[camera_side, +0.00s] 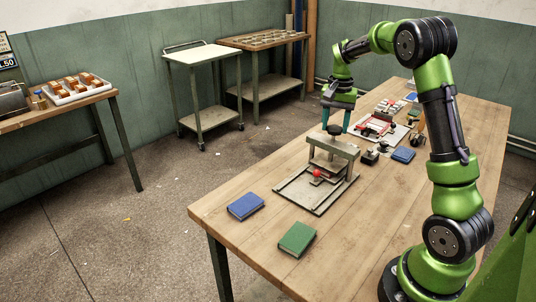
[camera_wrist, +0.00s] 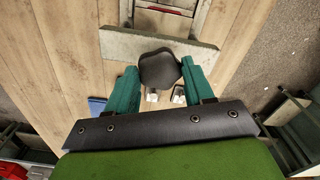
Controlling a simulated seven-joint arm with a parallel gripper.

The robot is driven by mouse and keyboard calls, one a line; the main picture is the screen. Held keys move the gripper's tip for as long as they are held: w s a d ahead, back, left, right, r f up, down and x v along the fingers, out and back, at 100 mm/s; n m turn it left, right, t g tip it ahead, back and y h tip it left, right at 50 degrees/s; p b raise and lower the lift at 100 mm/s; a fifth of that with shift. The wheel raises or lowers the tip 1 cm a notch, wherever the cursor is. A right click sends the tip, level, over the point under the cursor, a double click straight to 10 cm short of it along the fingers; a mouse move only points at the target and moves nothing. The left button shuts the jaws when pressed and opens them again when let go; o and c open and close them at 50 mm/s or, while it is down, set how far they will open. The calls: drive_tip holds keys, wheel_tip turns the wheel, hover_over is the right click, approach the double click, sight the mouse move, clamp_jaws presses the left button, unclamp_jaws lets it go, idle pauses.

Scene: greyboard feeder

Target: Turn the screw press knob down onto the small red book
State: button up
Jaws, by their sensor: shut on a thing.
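The screw press (camera_side: 330,150) stands on its flat base on the wooden table. Its dark knob (camera_side: 334,130) sits on top of the crossbar. The small red book (camera_side: 318,173) lies under the press, partly hidden by the frame; a strip of red also shows at the top of the wrist view (camera_wrist: 168,4). My gripper (camera_side: 335,124) is above the press with its teal fingers pointing down. In the wrist view the knob (camera_wrist: 160,70) is between the two fingers (camera_wrist: 160,84), and they are shut on it. The gap between book and press plate is too small to judge.
A blue book (camera_side: 245,206) and a green book (camera_side: 297,239) lie at the table's near end. Another blue book (camera_side: 403,154) and a red-and-white device (camera_side: 377,126) lie farther back. The wood left of the press is mostly clear.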

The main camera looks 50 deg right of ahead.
sight(335, 127)
drive_tip(key=shift+m, duration=0.7)
drive_tip(key=o, duration=1)
drive_tip(key=shift+o, duration=0.2)
wheel_tip(335, 127, up, 17)
drive_tip(key=shift+d, duration=0.1)
